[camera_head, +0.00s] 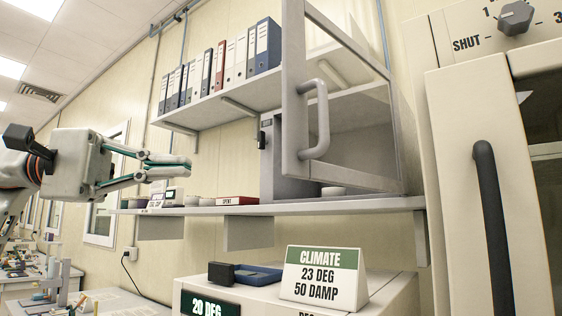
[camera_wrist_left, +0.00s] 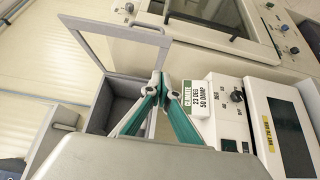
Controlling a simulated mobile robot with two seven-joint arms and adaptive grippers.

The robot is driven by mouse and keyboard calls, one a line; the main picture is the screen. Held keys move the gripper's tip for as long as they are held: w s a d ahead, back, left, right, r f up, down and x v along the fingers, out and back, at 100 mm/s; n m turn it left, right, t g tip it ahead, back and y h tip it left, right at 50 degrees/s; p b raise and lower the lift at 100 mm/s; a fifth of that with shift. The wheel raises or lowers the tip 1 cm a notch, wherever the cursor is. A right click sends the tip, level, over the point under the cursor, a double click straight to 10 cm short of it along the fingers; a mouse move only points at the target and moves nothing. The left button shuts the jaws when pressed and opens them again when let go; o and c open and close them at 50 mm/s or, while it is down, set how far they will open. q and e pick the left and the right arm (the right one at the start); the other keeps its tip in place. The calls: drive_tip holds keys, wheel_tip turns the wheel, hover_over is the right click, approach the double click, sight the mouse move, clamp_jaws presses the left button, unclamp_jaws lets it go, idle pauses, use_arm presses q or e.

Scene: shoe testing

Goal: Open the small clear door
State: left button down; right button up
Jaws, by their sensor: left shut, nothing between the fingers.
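The small clear door (camera_head: 293,90) has a grey frame, a see-through pane and a curved grey handle (camera_head: 320,120). It stands swung out from the grey cabinet (camera_head: 285,150) on the shelf, with its handle side towards me. In the left wrist view the door frame (camera_wrist_left: 115,29) stands away from the open cabinet box (camera_wrist_left: 97,105). My left gripper (camera_head: 188,166) is shut and empty, left of the door and apart from the handle in the head view. Its fingertips (camera_wrist_left: 160,88) show in the left wrist view. My right gripper is not in view.
A shelf (camera_head: 375,205) carries small items; binders (camera_head: 225,62) stand on a higher shelf. A climate sign (camera_head: 322,278) stands on a machine below. A large cabinet with a black handle (camera_head: 492,225) is at right. The space between my left gripper and the door looks clear.

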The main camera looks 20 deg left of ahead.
use_arm(q)
approach(298, 162)
drive_tip(key=w+d, duration=0.1)
drive_tip(key=w, duration=0.3)
drive_tip(key=d, duration=0.1)
drive_tip(key=d+p, duration=0.1)
drive_tip(key=d, duration=0.1)
drive_tip(key=shift+s+d+r, duration=0.15)
drive_tip(key=shift+s+r, duration=0.05)
drive_tip(key=shift+s, duration=0.15)
drive_tip(key=shift+s+d, duration=0.3)
drive_tip(key=shift+d, duration=0.15)
drive_tip(key=shift+d, duration=0.15)
